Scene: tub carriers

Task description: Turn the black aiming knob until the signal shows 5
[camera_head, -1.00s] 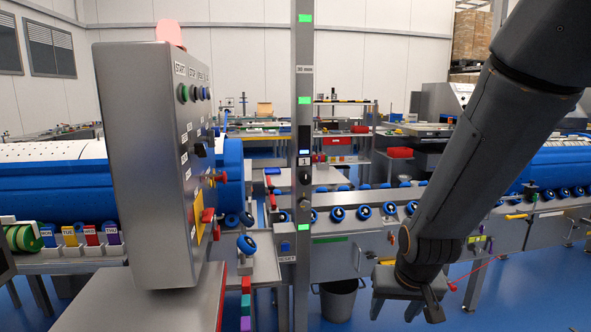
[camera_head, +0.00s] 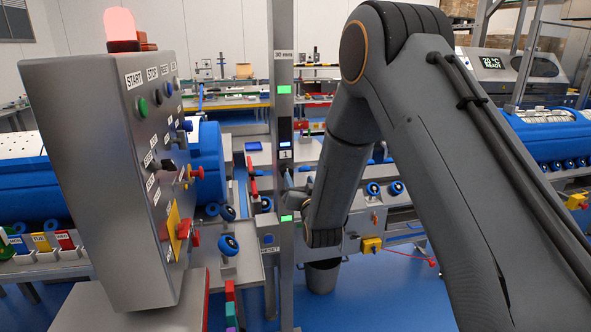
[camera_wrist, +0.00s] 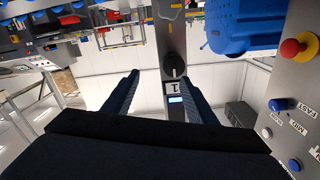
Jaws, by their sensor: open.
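The black aiming knob (camera_wrist: 175,67) is on the grey post (camera_head: 284,100). In the wrist view it lies ahead of my gripper (camera_wrist: 162,77), nearer the right finger. The two fingers are open and empty, with a visible gap on both sides of the knob. A white plate with a "1" (camera_wrist: 173,87) sits beside the knob, and a small lit display (camera_wrist: 176,100) is beyond the plate. The display's reading is too small to tell. In the head view the display (camera_head: 285,144) shows, while my gripper is close to the post and the knob is not clear.
A grey control box (camera_head: 95,190) with buttons, levers and a red lamp (camera_head: 120,25) stands left of the post. A blue RESET button (camera_head: 268,239) is low beside the post. In the wrist view a red mushroom button (camera_wrist: 293,47) and blue machinery (camera_wrist: 240,25) are at the right.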

